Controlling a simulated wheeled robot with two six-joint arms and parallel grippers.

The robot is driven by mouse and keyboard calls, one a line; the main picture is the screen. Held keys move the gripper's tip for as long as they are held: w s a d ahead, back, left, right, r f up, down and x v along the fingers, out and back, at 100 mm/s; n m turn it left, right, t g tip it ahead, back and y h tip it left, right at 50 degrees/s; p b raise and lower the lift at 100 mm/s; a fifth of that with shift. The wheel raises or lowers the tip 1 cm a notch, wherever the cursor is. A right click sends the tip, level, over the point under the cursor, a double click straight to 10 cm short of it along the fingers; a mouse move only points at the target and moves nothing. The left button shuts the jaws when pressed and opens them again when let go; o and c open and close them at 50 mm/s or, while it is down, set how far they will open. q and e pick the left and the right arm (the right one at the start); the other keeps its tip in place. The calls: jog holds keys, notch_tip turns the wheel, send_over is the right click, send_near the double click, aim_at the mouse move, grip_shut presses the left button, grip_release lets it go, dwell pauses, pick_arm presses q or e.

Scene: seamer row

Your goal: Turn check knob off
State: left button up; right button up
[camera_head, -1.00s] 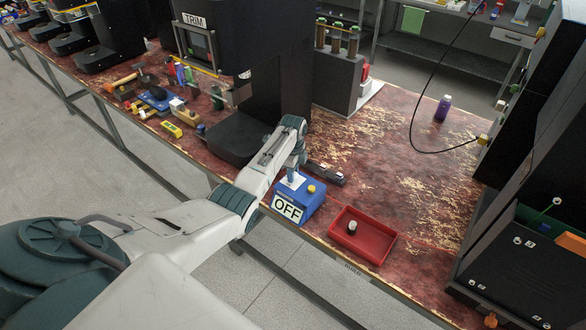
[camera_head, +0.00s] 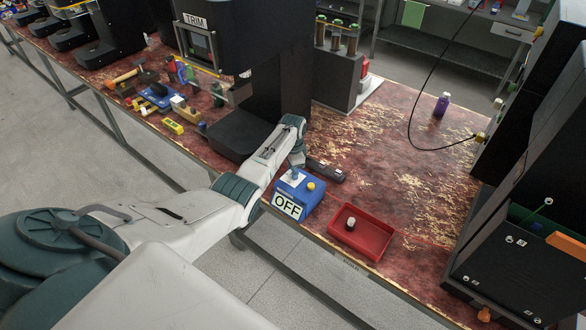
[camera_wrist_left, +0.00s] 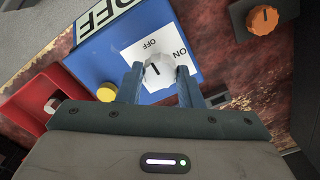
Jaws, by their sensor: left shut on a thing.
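The blue control box (camera_head: 308,203) sits near the front edge of the table, with an OFF sign (camera_head: 287,206) on its front and a yellow button (camera_head: 311,186) on top. My left gripper (camera_wrist_left: 160,84) is shut on the knob, one finger on each side. In the head view the gripper (camera_head: 294,170) is over the box and hides most of the knob. My right gripper is not in view.
An orange knob (camera_wrist_left: 264,19) shows in the wrist view. A purple bottle (camera_head: 441,105) stands farther back amid free table.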

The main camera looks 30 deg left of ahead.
pick_arm(q)
jog(key=shift+w+r, duration=0.1)
dwell(0.4)
jog(key=o, duration=1)
jog(key=shift+c, duration=0.2)
jog(key=shift+r, duration=0.1)
notch_tip(320, 180, up, 11)
jog(key=b, duration=0.2)
jog(key=shift+f, duration=0.2)
jog(key=shift+f, duration=0.1)
